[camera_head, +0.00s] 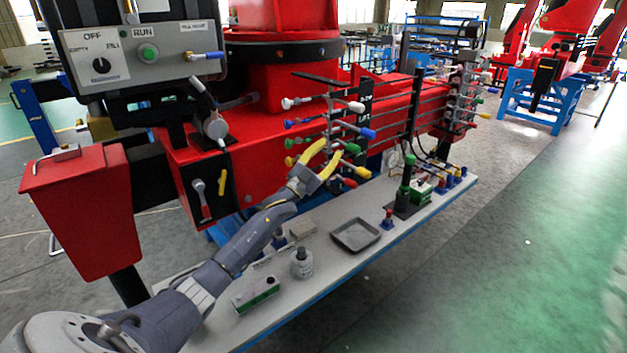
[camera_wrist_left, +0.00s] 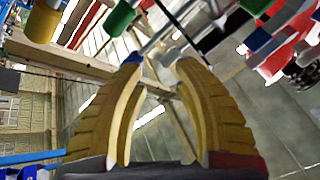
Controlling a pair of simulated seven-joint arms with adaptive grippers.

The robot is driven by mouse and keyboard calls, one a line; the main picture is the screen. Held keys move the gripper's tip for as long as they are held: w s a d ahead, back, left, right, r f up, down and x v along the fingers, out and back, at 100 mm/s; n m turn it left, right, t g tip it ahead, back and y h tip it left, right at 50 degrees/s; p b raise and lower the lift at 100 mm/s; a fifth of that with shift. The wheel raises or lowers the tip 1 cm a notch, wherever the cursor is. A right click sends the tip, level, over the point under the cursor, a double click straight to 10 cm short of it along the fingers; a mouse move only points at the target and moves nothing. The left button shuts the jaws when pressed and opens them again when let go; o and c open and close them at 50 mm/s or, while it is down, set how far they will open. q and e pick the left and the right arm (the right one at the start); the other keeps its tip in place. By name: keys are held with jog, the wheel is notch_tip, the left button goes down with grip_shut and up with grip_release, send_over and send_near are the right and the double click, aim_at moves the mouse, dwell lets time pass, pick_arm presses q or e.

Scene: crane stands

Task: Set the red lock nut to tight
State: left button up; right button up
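I cannot tell for sure which part is the red lock nut. A small red-topped piece with a blue base (camera_head: 388,218) stands on the bench. My left gripper (camera_head: 331,147) has yellow fingers spread apart at the rack's lower part, among the coloured knobs. In the left wrist view the gripper (camera_wrist_left: 160,62) is open, with a grey rod (camera_wrist_left: 152,46) near its tips. Nothing is clearly held. My right gripper is not in view.
The bench (camera_head: 330,268) carries a grey tray (camera_head: 356,234), a small bottle (camera_head: 302,263), a green-and-white box (camera_head: 255,294) and a green-topped post (camera_head: 404,172). A control box (camera_head: 140,58) and a red bin (camera_head: 85,210) stand left. Several knobs crowd the gripper.

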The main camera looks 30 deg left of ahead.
pick_arm(q)
jog(key=s+a+f+m+g, duration=0.2)
jog(key=a+f+m+g, duration=0.1)
jog(key=a+f+m, duration=0.4)
jog(key=s+a+f+m+g, duration=0.2)
jog(key=a+f+g, duration=0.1)
jog(key=a+f, duration=0.4)
jog(key=shift+d+f+x, duration=0.15)
jog(key=shift+f+x, duration=0.15)
jog(key=shift+x, duration=1)
jog(key=shift+d+f+x, duration=0.15)
jog(key=shift+f+x, duration=0.1)
jog(key=shift+x, duration=1.1)
jog(key=shift+d+f+x, duration=0.15)
jog(key=shift+f+x, duration=0.15)
jog(key=shift+x, duration=1)
jog(key=shift+s, duration=0.1)
jog(key=shift+c, duration=0.5)
grip_shut()
